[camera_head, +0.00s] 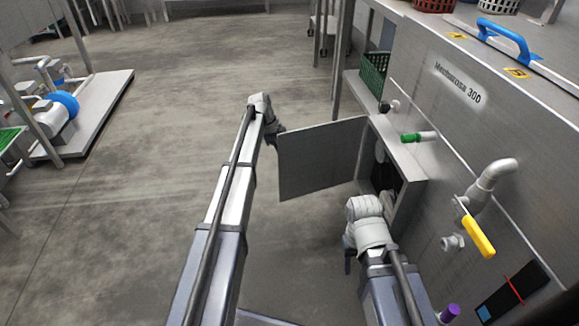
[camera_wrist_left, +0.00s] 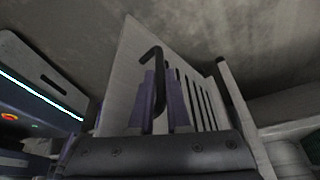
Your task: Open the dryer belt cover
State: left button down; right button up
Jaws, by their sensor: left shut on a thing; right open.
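The dryer belt cover (camera_head: 322,158) is a flat grey panel standing swung out from the side of the machine, with an opening showing dark and pale parts behind it. My left gripper (camera_head: 276,137) is at the cover's outer edge. In the left wrist view its two purple fingers (camera_wrist_left: 162,100) are shut on a dark bent handle (camera_wrist_left: 153,56) in front of the pale cover (camera_wrist_left: 121,72). The grip itself is mostly hidden in the head view. My right gripper (camera_head: 349,260) is open and empty, pointing down, low and just in front of the opening.
The grey machine (camera_head: 440,130) fills the right side, with a green-handled valve (camera_head: 412,137), a yellow lever (camera_head: 478,236) and a pipe (camera_head: 492,174) sticking out. A green crate (camera_head: 373,73) sits beyond the cover.

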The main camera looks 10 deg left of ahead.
pick_arm(q)
jog(key=shift+w+a, duration=0.2)
jog(key=shift+w, duration=0.45)
jog(key=shift+w+a, duration=0.25)
jog(key=shift+w, duration=0.35)
jog(key=shift+w+a, duration=0.2)
jog(key=shift+w, duration=0.45)
jog(key=c, duration=0.9)
grip_release()
jog(key=shift+d, duration=0.1)
jog(key=p+v, duration=0.7)
jog(key=shift+r, duration=0.4)
